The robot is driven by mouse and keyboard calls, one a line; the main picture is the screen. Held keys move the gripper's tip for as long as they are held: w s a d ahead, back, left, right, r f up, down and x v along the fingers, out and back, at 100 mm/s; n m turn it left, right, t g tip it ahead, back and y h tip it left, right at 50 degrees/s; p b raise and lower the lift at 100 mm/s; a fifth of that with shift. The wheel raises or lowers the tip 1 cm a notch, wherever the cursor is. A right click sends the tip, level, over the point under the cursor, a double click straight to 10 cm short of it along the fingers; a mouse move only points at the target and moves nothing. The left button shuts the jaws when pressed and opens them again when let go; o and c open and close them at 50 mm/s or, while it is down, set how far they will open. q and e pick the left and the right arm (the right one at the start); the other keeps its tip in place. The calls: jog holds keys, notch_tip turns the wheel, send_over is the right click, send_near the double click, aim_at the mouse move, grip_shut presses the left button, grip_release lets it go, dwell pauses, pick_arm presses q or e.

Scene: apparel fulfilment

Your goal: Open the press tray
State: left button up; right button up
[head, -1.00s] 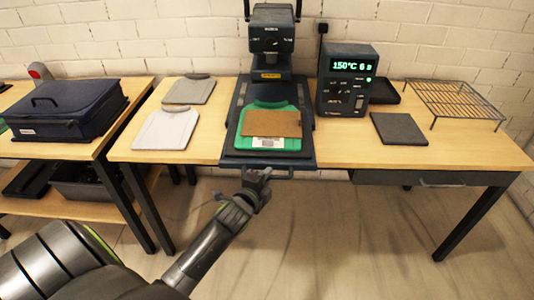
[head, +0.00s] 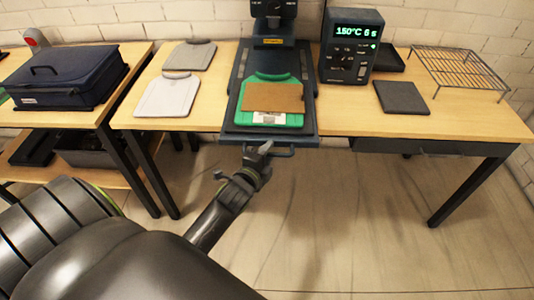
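The press tray (head: 230,132) is a dark blue slide-out plate at the front of the heat press (head: 271,57). Its front edge reaches the table's front edge, with a bar handle (head: 284,152) below it. A green garment (head: 294,121) lies on the tray with a brown sheet (head: 273,97) on top and a white printed label near the front. My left gripper (head: 257,149) is at the left part of the handle, its two fingers spread apart. Whether the fingers touch the bar is too small to tell. My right gripper is out of view.
A control box (head: 351,47) with a green display stands right of the press. A dark pad (head: 401,98) and wire rack (head: 459,72) lie farther right. Folded grey garments (head: 166,98) lie left. A blue case (head: 66,79) sits on the left table.

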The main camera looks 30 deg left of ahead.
pick_arm(q)
jog(key=v, duration=1.7)
jog(key=shift+s+b, duration=0.25)
jog(key=shift+b, duration=0.2)
jog(key=s+f+n+g, duration=0.3)
jog(key=f+n+g, duration=0.1)
jog(key=f, duration=1.1)
jog(key=s+f+n+g, duration=0.2)
jog(key=f+n+g, duration=0.15)
jog(key=f, duration=1.15)
jog(key=s+a+f+n+g+h, duration=0.1)
jog(key=s+f+n+g, duration=0.6)
jog(key=s+f, duration=1.2)
jog(key=s+n, duration=0.1)
jog(key=s, duration=0.2)
